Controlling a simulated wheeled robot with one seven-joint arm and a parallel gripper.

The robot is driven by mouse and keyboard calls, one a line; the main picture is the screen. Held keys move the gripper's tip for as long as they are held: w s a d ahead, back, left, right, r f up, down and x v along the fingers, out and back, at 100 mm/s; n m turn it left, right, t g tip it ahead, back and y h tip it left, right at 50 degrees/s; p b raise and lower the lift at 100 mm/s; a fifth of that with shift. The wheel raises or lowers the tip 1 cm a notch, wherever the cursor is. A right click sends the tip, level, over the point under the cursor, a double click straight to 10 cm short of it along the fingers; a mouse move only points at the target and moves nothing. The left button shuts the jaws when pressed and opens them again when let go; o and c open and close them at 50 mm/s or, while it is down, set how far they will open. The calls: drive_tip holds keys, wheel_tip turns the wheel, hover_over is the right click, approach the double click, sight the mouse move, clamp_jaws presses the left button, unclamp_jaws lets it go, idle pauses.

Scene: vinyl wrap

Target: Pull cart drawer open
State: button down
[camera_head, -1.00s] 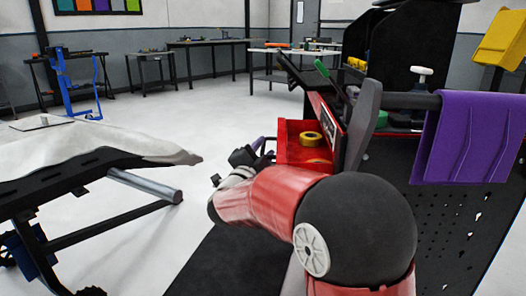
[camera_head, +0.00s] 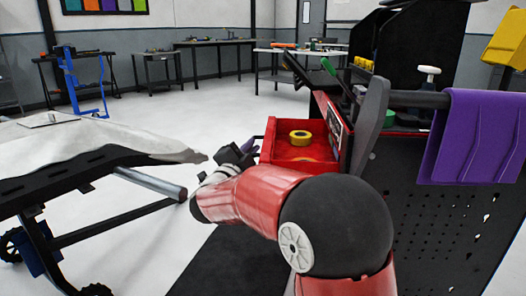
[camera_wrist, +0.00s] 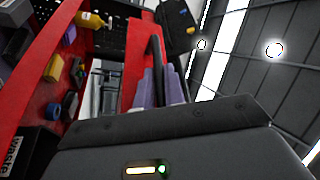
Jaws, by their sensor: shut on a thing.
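The red cart drawer (camera_head: 282,152) stands out to the left from the tool cart (camera_head: 430,205) in the head view. A yellow tape roll (camera_head: 300,138) lies inside it. My gripper (camera_head: 246,148) is at the drawer's outer left face, partly hidden by my arm. In the wrist view my gripper's purple-grey fingers (camera_wrist: 160,90) are closed on a dark bar (camera_wrist: 155,60), which looks like the drawer handle. The drawer's red edges and several items inside show at the left of that view. The exact contact on the handle is hard to make out.
A workbench with a pale cover (camera_head: 85,150) and a metal roller (camera_head: 150,183) stands at left, near my arm. A purple cloth (camera_head: 470,135) hangs at the cart's right. White floor (camera_head: 180,120) is clear beyond the drawer; dark matting lies below.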

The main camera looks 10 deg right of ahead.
drive_tip(key=c, duration=1.5)
unclamp_jaws()
